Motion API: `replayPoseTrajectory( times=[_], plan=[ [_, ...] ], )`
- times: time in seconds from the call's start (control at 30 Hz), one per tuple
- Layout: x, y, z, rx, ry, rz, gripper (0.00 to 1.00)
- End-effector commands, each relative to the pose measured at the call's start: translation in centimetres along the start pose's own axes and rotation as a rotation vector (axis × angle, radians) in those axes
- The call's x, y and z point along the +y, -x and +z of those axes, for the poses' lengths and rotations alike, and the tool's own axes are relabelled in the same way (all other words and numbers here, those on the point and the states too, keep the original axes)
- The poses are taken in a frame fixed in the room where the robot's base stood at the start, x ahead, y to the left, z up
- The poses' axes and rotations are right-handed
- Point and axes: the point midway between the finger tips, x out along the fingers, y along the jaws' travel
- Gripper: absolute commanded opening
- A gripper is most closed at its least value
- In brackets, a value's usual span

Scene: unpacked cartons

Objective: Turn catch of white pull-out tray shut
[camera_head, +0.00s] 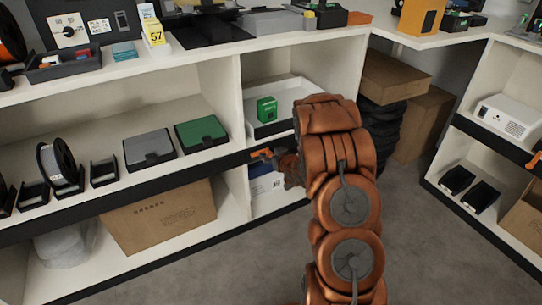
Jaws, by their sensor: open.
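The white pull-out tray (258,131) sits in the right bay of the middle shelf, with a green box (266,109) in it. An orange catch (261,153) is on the black front strip just below the tray. My gripper (281,162) is at that strip, just right of the catch, and is open. I cannot tell whether its fingers touch the catch. My copper-coloured arm hides the tray's right end and part of my gripper.
Left along the shelf stand a grey case (149,149), a green-lidded case (201,133) and a spool (58,166). Cardboard boxes (395,76) and black tyres (379,119) stand behind my arm. The grey floor (415,235) on the right is clear.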

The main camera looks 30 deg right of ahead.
Motion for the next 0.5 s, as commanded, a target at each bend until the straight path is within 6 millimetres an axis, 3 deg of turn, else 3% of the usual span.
replayPoseTrajectory(
  times=[0.07,0.5],
  plan=[
    [0.01,0.01,-0.03,0.000,0.000,0.000,0.50],
    [0.03,0.02,-0.05,0.001,0.001,0.000,0.04]
  ],
)
